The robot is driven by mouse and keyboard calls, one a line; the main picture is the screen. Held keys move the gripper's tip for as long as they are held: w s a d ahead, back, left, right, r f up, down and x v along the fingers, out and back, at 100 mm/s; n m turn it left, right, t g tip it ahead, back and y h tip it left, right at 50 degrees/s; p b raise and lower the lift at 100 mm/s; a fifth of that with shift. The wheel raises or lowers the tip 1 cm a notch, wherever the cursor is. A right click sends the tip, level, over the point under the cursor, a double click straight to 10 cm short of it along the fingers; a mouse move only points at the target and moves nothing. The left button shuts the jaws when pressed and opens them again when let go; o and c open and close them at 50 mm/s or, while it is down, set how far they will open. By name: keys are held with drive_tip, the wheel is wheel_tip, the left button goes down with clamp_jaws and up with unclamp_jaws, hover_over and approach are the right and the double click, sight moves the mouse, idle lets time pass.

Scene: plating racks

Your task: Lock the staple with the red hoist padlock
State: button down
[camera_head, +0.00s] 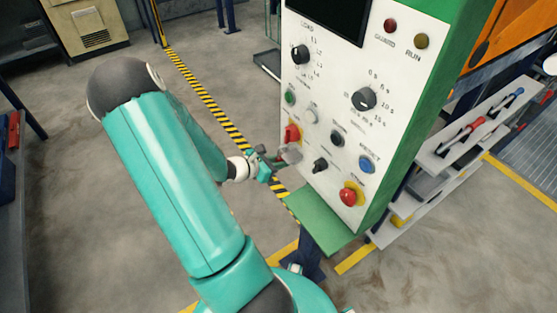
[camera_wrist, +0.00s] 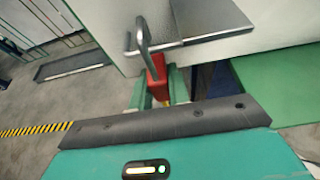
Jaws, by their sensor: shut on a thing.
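The red padlock (camera_wrist: 157,79) shows in the wrist view with its grey shackle (camera_wrist: 143,36) pointing up. My gripper (camera_wrist: 158,94) is shut on its red body, one teal finger on each side. The metal staple (camera_wrist: 165,46) is a thin bar at the edge of a grey plate (camera_wrist: 212,17). The shackle overlaps the staple in the picture; I cannot tell whether it passes through it or whether it is closed. In the head view my gripper (camera_head: 266,166) is at the left side of the white panel, close to the grey plate (camera_head: 291,153). The padlock is not clear there.
The white control panel (camera_head: 322,100) carries knobs and buttons, with a red switch (camera_head: 292,133) just above the plate. A green ledge (camera_head: 318,222) juts out below. A shelf with tools (camera_head: 470,140) stands at right.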

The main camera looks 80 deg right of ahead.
drive_tip(key=shift+f, duration=0.85)
drive_tip(key=shift+s+a+r, duration=0.1)
drive_tip(key=shift+s+a, duration=1.15)
drive_tip(key=shift+s, duration=0.2)
drive_tip(key=c, duration=2.1)
unclamp_jaws()
clamp_jaws()
drive_tip(key=shift+r, duration=1.2)
drive_tip(key=shift+f, duration=0.35)
